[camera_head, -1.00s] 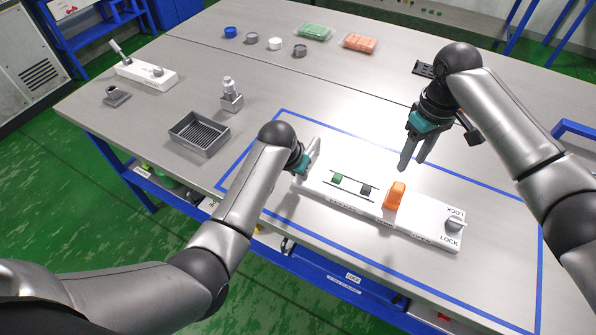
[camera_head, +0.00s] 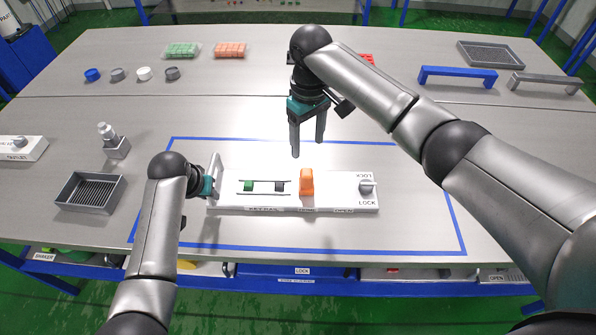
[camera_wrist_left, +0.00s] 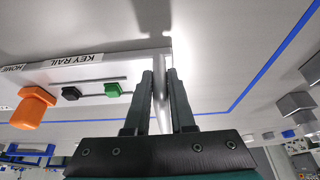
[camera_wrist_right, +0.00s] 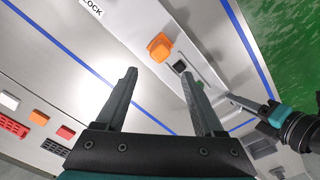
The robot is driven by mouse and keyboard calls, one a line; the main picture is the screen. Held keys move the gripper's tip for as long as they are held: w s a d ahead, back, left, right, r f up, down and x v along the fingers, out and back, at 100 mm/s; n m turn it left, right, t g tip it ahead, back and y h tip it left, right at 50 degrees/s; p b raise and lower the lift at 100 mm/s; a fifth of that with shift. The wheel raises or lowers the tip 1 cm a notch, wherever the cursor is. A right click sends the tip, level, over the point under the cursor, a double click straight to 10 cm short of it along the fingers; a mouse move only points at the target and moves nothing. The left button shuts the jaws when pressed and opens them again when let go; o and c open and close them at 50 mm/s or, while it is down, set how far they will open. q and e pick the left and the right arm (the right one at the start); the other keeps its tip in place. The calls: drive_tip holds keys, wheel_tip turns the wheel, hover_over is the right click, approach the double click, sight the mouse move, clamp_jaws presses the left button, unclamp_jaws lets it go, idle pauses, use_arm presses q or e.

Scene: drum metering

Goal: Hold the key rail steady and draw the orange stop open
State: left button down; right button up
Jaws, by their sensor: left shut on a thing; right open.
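The white key rail (camera_head: 235,199) lies inside the blue taped outline in the head view. The orange stop (camera_head: 307,182) stands upright on it, above the HOME label and left of the OPEN label. It also shows in the left wrist view (camera_wrist_left: 34,108) and the right wrist view (camera_wrist_right: 159,47). My left gripper (camera_head: 212,184) is shut on the upright grey handle (camera_wrist_left: 161,95) at the rail's left end. My right gripper (camera_head: 307,149) is open and empty, above the table just behind the stop and apart from it.
A green key (camera_head: 248,186) and a dark key (camera_head: 280,187) sit left of the stop. A grey knob (camera_head: 367,186) by LOCK is at the rail's right end. A grey tray (camera_head: 90,206) and a small bottle-like fixture (camera_head: 113,145) stand left. Table right of the rail is clear.

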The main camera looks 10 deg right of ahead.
sight(308, 172)
wheel_tip(308, 172, down, 11)
drive_tip(key=m, duration=0.8)
drive_tip(key=shift+f, duration=0.1)
drive_tip(key=shift+c, duration=0.2)
clamp_jaws()
idle(0.6)
idle(0.8)
drive_tip(key=shift+d, duration=0.1)
